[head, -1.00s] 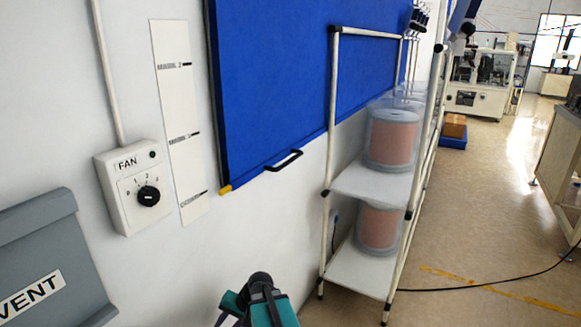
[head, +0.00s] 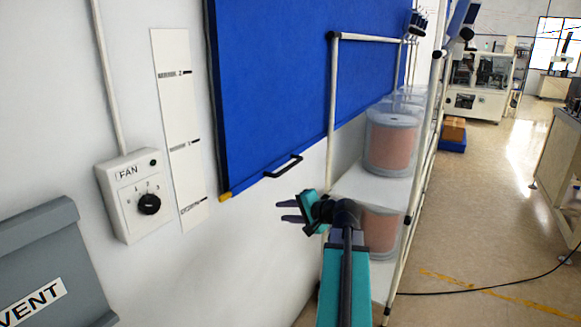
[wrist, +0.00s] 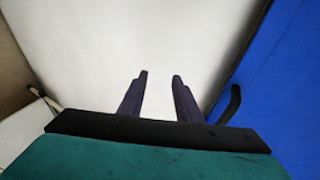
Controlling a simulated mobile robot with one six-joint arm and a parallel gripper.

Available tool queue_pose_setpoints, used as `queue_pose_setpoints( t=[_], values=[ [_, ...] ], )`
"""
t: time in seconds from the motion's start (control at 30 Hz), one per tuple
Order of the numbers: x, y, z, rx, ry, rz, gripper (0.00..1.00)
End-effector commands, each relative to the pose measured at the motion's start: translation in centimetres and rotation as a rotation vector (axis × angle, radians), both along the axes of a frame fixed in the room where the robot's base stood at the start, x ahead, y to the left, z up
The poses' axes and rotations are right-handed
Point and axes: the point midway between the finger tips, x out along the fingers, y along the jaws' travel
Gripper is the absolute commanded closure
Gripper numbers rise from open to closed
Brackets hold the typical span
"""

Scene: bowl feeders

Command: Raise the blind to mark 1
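The blue blind (head: 290,90) hangs on the white wall, its lower edge sloping in the picture. A yellow tip (head: 225,197) marks its lower left corner, about level with the lowest mark of the white scale strip (head: 178,125). The upper marks appear to read 2 and 1. A black handle (head: 283,167) sits on the blind's lower edge. My gripper (head: 279,211) is open and empty, below the handle and apart from it. In the wrist view, the open fingers (wrist: 160,76) face bare wall, with the handle (wrist: 232,104) and blind (wrist: 285,90) to their right.
A white-framed rack (head: 333,120) with copper-coloured spools (head: 390,145) stands right of the blind, close to my arm. A FAN switch box (head: 133,195) and a grey VENT box (head: 45,265) are on the wall at left. Floor at right is mostly clear.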

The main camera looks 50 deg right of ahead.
Motion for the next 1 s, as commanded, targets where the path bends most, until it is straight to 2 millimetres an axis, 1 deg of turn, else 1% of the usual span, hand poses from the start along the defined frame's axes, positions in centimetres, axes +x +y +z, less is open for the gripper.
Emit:
queue_pose_setpoints(
  t=[0.03,0.1,0.2,0.3,0.4,0.53,0.87,1.0],
  values=[
    [-1.0,-1.5,2.5,-0.004,-0.037,-0.031,0.69],
    [-2.3,-3.1,5.4,-0.005,-0.084,-0.066,0.69],
    [-4.1,-4.8,8.9,-0.007,-0.141,-0.104,0.69],
    [-5.4,-5.9,11.5,-0.009,-0.184,-0.132,0.69],
    [-6.2,-6.5,13.1,-0.009,-0.210,-0.147,0.69],
    [-6.6,-6.8,13.8,-0.010,-0.222,-0.154,0.69],
    [-6.5,-6.8,13.7,-0.010,-0.221,-0.153,0.69],
    [-6.1,-6.9,13.7,-0.009,-0.221,-0.152,0.69]
  ],
)
